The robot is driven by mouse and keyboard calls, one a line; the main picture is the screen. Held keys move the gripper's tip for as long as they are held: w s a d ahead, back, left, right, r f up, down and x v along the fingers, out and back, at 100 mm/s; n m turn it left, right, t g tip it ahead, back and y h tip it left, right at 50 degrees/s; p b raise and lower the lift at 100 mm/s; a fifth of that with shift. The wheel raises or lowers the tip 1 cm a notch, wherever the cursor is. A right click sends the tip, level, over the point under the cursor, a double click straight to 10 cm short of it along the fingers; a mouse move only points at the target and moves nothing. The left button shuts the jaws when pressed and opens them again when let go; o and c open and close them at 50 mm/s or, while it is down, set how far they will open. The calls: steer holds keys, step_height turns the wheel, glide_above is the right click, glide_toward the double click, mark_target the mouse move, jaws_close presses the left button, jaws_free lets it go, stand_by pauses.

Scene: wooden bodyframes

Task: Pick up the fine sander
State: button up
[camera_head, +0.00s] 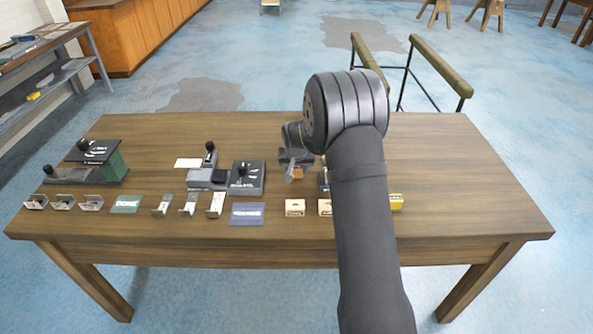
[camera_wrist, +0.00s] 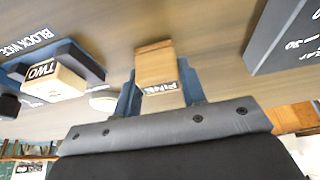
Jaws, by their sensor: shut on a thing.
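The fine sander (camera_wrist: 155,66) is a small wooden block with a label that appears to read FINE in the wrist view. My gripper (camera_wrist: 160,92) is shut on it, with a dark blue finger on each side of the block. In the head view my gripper (camera_head: 296,174) is over the middle of the table, right of the dark grey box, with a small orange-brown part of the sander (camera_head: 298,173) showing. My arm hides part of the table behind and below it. I cannot tell whether the block touches the table.
A dark grey box (camera_head: 240,180) stands left of my gripper. A wooden block marked TWO (camera_wrist: 54,80) sits in a dark blue holder near BLOCK VICE lettering.

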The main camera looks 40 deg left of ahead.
steer(key=r, duration=0.2)
steer(key=d+r, duration=0.1)
steer(key=r, duration=0.1)
steer(key=shift+w+d, duration=0.1)
steer(key=shift+w, duration=0.2)
steer(key=w+d+r, duration=0.4)
steer(key=d+r, duration=0.2)
steer(key=d, duration=0.3)
steer(key=shift+d, duration=0.3)
steer(key=shift+r, duration=0.1)
